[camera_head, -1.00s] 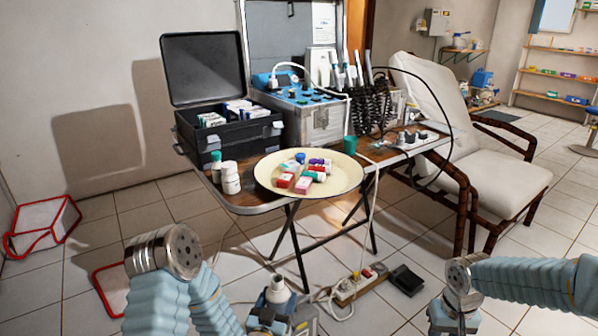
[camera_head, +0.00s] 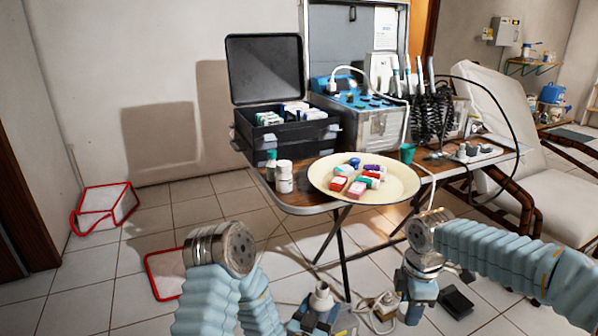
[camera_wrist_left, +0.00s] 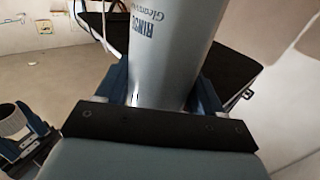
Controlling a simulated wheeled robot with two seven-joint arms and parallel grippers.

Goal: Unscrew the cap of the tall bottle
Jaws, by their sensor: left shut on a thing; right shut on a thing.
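The tall bottle (camera_wrist_left: 175,50) is pale, with dark lettering starting "RINS". My left gripper (camera_wrist_left: 165,98) is shut around its body in the left wrist view, and its top is out of that frame. In the head view the bottle's narrow pale top (camera_head: 321,294) sticks up from my left gripper (camera_head: 322,315) at the bottom edge. My right gripper (camera_head: 415,312) is to its right, apart from the bottle, and shut. A small pale round piece (camera_wrist_left: 13,122) at the left of the wrist view appears to be the cap in my right gripper; its details are unclear.
A folding table (camera_head: 300,209) stands ahead, with a cream tray (camera_head: 400,192) of small boxes, white bottles (camera_head: 284,180) and a black case (camera_head: 285,135). A foot pedal (camera_head: 456,302) lies on the floor at the right.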

